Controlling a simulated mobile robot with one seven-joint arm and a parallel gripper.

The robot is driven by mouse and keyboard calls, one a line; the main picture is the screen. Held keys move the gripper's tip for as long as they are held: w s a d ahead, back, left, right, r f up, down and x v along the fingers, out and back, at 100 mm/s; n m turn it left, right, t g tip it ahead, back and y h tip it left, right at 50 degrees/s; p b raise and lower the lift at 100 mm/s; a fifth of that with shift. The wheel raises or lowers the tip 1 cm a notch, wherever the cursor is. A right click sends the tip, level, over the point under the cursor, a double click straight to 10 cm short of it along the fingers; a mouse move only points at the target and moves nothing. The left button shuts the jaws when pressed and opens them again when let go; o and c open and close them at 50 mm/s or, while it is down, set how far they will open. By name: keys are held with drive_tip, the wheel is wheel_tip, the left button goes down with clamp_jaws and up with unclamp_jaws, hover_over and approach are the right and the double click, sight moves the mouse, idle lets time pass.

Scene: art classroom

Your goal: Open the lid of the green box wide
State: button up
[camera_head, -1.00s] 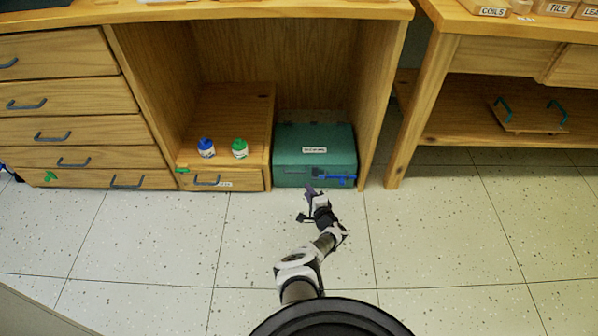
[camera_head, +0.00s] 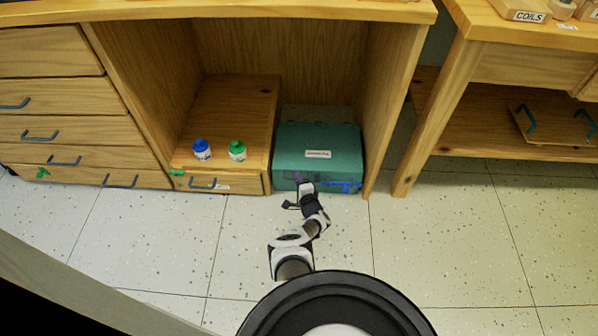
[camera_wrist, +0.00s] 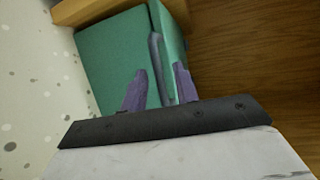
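The green box (camera_head: 335,142) stands on the floor in the open bay under the wooden bench, with a white label on its top. Its lid looks shut. A blue handle (camera_head: 343,186) runs along its front; in the wrist view a dark bluish bar (camera_wrist: 156,60) crosses the green box (camera_wrist: 108,62). My gripper (camera_head: 305,185) is at the box's front, at the left part of the handle. In the wrist view its purple fingers (camera_wrist: 160,82) are apart, with the bar's end between them. Contact with the bar cannot be made out.
A blue-capped bottle (camera_head: 202,150) and a green-capped bottle (camera_head: 237,151) stand on a low wooden drawer unit (camera_head: 220,125) left of the box. The bay's right wall (camera_head: 392,110) is close to the box. The speckled floor (camera_head: 440,240) in front is clear.

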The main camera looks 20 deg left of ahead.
drive_tip(key=shift+w+a+f, duration=0.1)
drive_tip(key=shift+w+a, duration=0.2)
drive_tip(key=shift+w, duration=0.05)
drive_tip(key=shift+c, duration=0.4)
clamp_jaws()
